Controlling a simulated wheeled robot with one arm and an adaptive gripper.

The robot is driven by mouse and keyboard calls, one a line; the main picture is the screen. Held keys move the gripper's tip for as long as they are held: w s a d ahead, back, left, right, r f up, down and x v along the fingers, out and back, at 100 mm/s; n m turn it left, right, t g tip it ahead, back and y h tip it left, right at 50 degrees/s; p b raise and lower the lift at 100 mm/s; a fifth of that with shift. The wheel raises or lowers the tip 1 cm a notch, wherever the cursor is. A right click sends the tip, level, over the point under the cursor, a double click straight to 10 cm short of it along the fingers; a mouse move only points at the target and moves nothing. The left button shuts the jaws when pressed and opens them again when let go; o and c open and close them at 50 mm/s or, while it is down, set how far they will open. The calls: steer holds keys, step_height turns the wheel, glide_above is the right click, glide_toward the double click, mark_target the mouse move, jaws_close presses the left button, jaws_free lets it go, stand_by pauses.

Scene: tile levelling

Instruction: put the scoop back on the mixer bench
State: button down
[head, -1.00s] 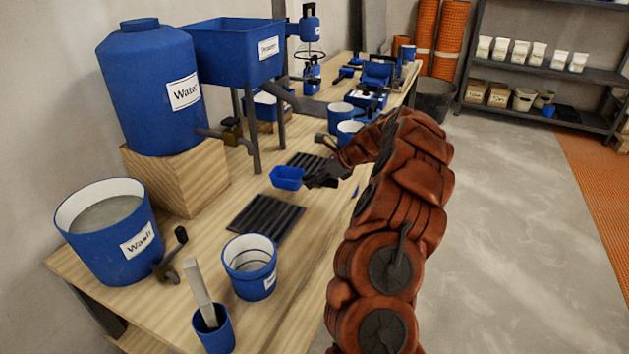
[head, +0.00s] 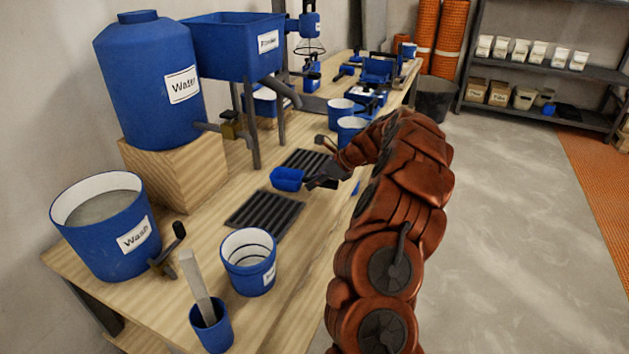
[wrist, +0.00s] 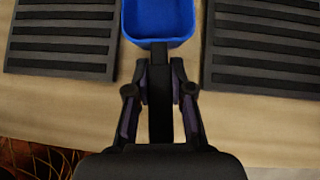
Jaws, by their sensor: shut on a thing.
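The blue scoop (head: 288,179) is held out in front of my gripper (head: 322,178), over the mixer bench (head: 190,248) between two black ribbed mats. In the head view the scoop looks tilted, with its outer side toward the camera. In the wrist view the scoop's blue bowl (wrist: 158,20) shows at the top, and its dark handle runs down between the fingers of my gripper (wrist: 160,85), which are shut on it. I cannot tell whether the scoop touches the bench.
Black ribbed mats (head: 264,215) and (wrist: 258,45) lie on either side of the scoop. A blue bucket (head: 248,262), a wash bucket (head: 112,240) and a cup with a trowel (head: 212,328) stand nearer the front. Water tank (head: 150,90) and hopper (head: 225,50) stand behind.

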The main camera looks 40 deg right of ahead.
steer(key=shift+f, duration=0.4)
steer(key=c, duration=0.9)
jaws_free()
steer(key=shift+c, duration=0.2)
steer(key=v, duration=1.2)
